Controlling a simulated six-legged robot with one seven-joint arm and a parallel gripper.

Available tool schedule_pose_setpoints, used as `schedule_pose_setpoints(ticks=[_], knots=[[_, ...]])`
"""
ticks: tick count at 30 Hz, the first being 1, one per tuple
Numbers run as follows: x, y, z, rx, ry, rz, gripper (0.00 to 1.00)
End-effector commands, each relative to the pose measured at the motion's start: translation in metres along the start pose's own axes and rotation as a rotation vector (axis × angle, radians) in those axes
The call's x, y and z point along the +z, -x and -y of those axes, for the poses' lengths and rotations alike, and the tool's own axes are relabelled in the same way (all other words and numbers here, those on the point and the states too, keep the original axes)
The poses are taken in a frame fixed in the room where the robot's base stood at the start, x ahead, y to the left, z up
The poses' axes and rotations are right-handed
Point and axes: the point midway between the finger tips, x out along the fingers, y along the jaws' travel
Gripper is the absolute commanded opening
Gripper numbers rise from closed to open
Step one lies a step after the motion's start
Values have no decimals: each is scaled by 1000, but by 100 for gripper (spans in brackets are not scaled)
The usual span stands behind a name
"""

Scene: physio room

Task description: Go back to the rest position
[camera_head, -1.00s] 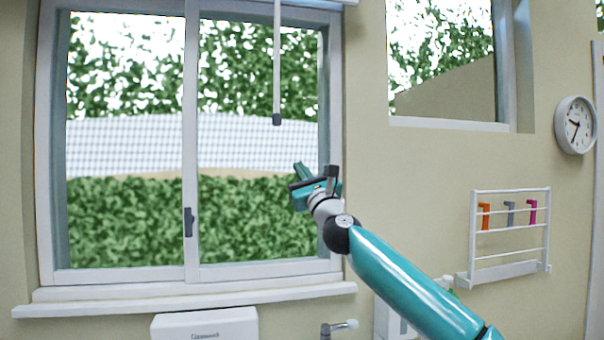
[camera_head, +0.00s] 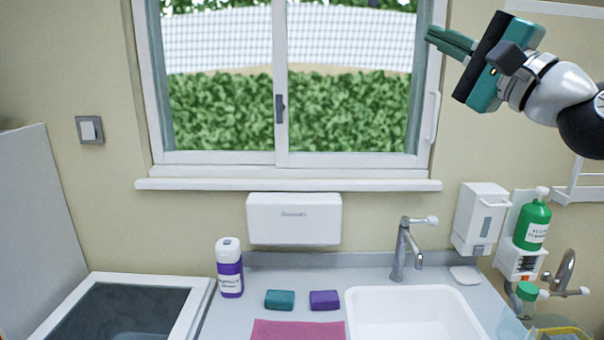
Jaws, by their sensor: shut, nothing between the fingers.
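My gripper (camera_head: 451,42) is at the upper right of the head view, in front of the right side of the window frame. Its teal fingers are together and point left, with nothing between them. My white and black wrist runs off the right edge of the view. The gripper is well above the counter and apart from everything on it.
Below the window (camera_head: 365,107) is a counter (camera_head: 222,314) with a white sink (camera_head: 415,292), a tap (camera_head: 402,250), a purple-labelled bottle (camera_head: 229,268), teal (camera_head: 280,299) and purple (camera_head: 324,300) blocks and a pink cloth (camera_head: 298,330). Dispensers (camera_head: 480,218) hang at right.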

Motion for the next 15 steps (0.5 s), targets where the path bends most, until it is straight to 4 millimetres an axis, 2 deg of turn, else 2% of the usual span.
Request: schedule_pose_setpoints(ticks=[3, 8, 11, 15], knots=[[34, 22, -20, 112, 189, 16, 0], [73, 47, -61, 280, 427, 52, 0], [91, 62, -94, 398, 565, 80, 0], [109, 87, -147, 582, 738, 127, 0]])
